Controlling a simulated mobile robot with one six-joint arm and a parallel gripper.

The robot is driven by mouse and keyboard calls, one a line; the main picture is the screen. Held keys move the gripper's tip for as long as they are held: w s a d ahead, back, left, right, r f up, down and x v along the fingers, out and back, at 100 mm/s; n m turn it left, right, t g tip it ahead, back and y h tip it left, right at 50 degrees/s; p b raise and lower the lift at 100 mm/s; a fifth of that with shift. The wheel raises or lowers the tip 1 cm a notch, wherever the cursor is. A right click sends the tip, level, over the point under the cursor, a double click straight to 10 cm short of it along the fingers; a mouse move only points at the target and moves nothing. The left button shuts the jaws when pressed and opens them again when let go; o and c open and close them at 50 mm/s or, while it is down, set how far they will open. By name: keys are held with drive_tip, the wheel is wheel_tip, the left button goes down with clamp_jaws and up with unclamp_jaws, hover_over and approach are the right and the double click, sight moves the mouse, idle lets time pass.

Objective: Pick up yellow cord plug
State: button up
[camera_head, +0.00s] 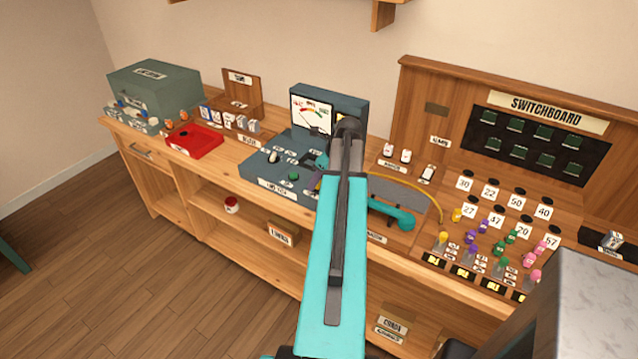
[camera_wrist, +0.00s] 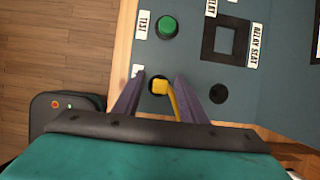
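A yellow cord plug (camera_wrist: 160,87) sits at a dark round socket on the teal test panel in the wrist view, with its yellow cord (camera_wrist: 173,101) leading off between my fingers. My gripper (camera_wrist: 161,75) is open, with one purple fingertip on each side of the plug and small gaps showing. In the head view my gripper (camera_head: 318,181) is low at the right front of the test set (camera_head: 275,172). The plug there is hidden by my arm. The yellow cord (camera_head: 405,183) arcs right to the switchboard desk.
Beside the plug are a green button (camera_wrist: 168,27), an empty dark socket (camera_wrist: 218,93) and a square relay seat (camera_wrist: 226,40). A teal handset (camera_head: 392,214) lies right of my arm. Several coloured plugs, including a yellow one (camera_head: 443,238), stand on the switchboard desk. A red tray (camera_head: 195,140) is at left.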

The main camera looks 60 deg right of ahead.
idle(0.4)
clamp_jaws()
drive_tip(key=shift+r, duration=0.2)
drive_tip(key=shift+r+b, duration=0.65)
drive_tip(key=shift+r, duration=0.75)
drive_tip(key=shift+s+a+r, duration=0.15)
drive_tip(key=shift+a, duration=0.05)
drive_tip(key=s+a+r+b, duration=0.1)
drive_tip(key=s+a+b, duration=0.5)
drive_tip(key=a, duration=0.4)
drive_tip(key=shift+s+a+b, duration=0.25)
drive_tip(key=shift+s+b, duration=0.05)
drive_tip(key=shift+s, duration=0.3)
